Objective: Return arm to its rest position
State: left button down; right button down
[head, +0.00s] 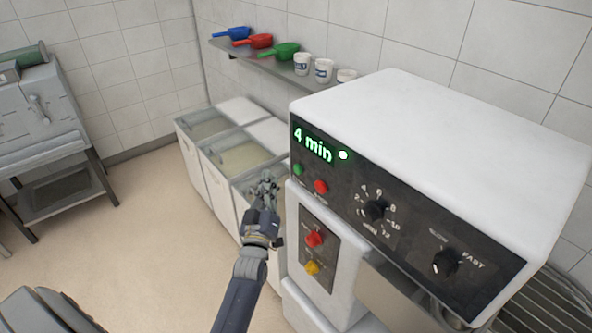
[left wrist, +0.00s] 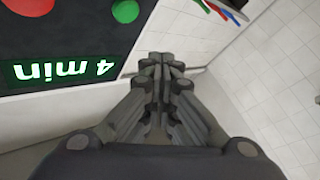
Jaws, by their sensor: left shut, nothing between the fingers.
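My left gripper (head: 267,183) is in the head view, just left of the white machine's control panel and in front of the open bins. Its fingers are shut and empty, and they show closed together in the left wrist view (left wrist: 161,72). The machine (head: 450,125) has a lit green display (head: 313,143) reading "4 min". A green button (head: 298,169) and a red button (head: 321,187) sit below the display. The gripper is apart from the panel as far as I can tell. My right gripper is not in view.
Ingredient bins (head: 240,158) stand along the wall behind the gripper. A shelf (head: 270,66) above holds blue, red and green scoops and white cups. A grey machine on a stand (head: 40,115) is at the far left. The floor (head: 140,220) between is clear.

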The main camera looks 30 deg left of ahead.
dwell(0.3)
pick_arm(q)
jog(key=s+d+f+m+g+h+b, duration=0.1)
jog(key=d+f+m+g+h, duration=0.15)
jog(key=f, duration=0.65)
jog(key=s+d+f+m+g+h+b, duration=0.1)
jog(key=d+f+h, duration=0.15)
jog(key=f, duration=0.75)
jog(key=s+d+f+m+g+h+b, duration=0.1)
jog(key=s+d+f+g, duration=0.1)
jog(key=s+f, duration=0.35)
jog(key=s+d+f+m+g+b, duration=0.1)
jog(key=s+d+f+g, duration=0.15)
jog(key=f, duration=0.65)
jog(key=s+d+f+m+g+h, duration=0.1)
jog(key=s+d+f, duration=0.2)
jog(key=f, duration=0.4)
jog(key=s+d+f+m+g+b, duration=0.25)
jog(key=s+f+g, duration=0.35)
jog(key=s+f, duration=1.2)
jog(key=s+f+m+g+b, duration=0.1)
jog(key=s+f+m+g, duration=0.2)
jog(key=s, duration=1.6)
jog(key=shift+s+a+f+g+h, duration=0.25)
jog(key=shift+a+f+g+h, duration=0.05)
jog(key=shift+f+g, duration=0.25)
